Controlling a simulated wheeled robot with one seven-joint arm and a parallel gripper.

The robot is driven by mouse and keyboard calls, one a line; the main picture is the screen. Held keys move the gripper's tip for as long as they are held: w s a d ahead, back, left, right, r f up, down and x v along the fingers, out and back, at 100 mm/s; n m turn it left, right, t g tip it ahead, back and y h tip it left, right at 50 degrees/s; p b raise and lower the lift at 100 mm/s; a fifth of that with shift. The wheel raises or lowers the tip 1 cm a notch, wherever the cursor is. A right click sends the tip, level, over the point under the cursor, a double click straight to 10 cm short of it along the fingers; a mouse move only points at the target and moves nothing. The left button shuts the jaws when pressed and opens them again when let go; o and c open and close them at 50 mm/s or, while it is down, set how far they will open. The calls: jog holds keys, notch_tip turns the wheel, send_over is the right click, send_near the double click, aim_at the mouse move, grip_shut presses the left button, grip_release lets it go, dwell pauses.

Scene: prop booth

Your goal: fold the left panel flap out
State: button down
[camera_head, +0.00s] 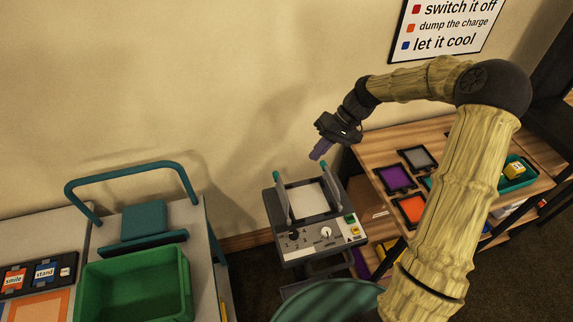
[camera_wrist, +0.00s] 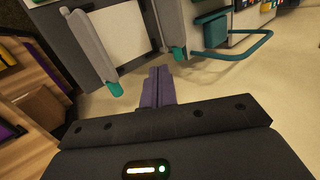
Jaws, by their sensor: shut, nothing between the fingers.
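The panel (camera_head: 308,200) is a pale square in a dark frame on top of a grey stand, with a grey flap standing up along each side. The left flap (camera_head: 282,201) has a teal tip and stands steeply; in the wrist view it is the flap on the right (camera_wrist: 170,22). The right flap (camera_head: 331,196) also stands up with a teal tip and shows at left in the wrist view (camera_wrist: 92,45). My gripper (camera_head: 317,155) is shut and empty, its purple fingers (camera_wrist: 159,75) above and behind the panel, nearer the right flap's tip, apart from both flaps.
Knobs and buttons (camera_head: 326,232) line the stand's front. A grey cart with a green bin (camera_head: 135,285) and teal handle stands left. A wooden table (camera_head: 385,150) with coloured framed squares stands right, close to the stand. The wall is behind; air above the panel is clear.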

jog(key=w+y, duration=0.1)
jog(key=w+d+r, duration=0.1)
jog(key=w+r+y, duration=0.1)
jog(key=shift+w+d+y, duration=0.15)
jog(key=shift+d+y, duration=0.15)
jog(key=shift+d, duration=0.05)
jog(key=p, duration=0.6)
send_near(278, 174)
jog(key=x, duration=0.5)
jog(key=shift+a+f, duration=0.1)
jog(key=shift+a, duration=0.1)
jog(key=shift+a+f, duration=0.35)
jog(key=shift+f, duration=0.25)
jog(key=shift+a, duration=0.1)
